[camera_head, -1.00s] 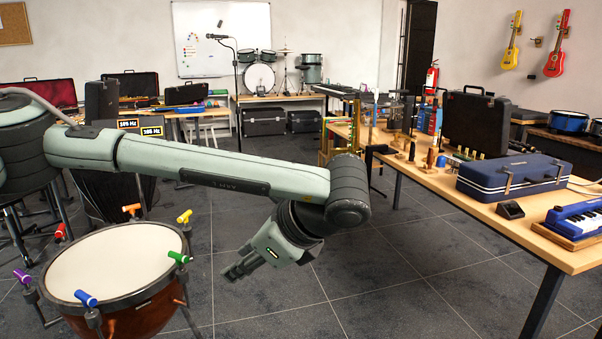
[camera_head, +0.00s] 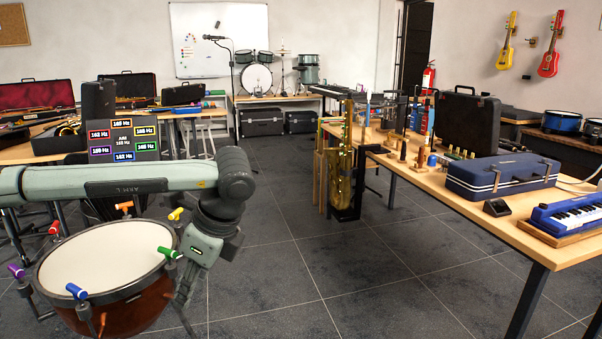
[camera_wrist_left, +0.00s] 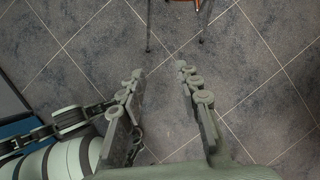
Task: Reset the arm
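My left arm (camera_head: 110,184) reaches in from the left, and its wrist hangs down beside the right rim of the timpani. My left gripper (camera_head: 184,300) points down at the floor, small and partly hard to make out there. In the left wrist view the gripper (camera_wrist_left: 160,72) has its two fingers apart, with only grey tiled floor between them. It holds nothing. My right gripper is not in view.
The timpani (camera_head: 105,258) with coloured tuning handles stands close to the left gripper. A panel with Hz labels (camera_head: 124,140) is behind the arm. A saxophone (camera_head: 341,175) stands by the wooden table (camera_head: 455,208) at right. Open floor lies between.

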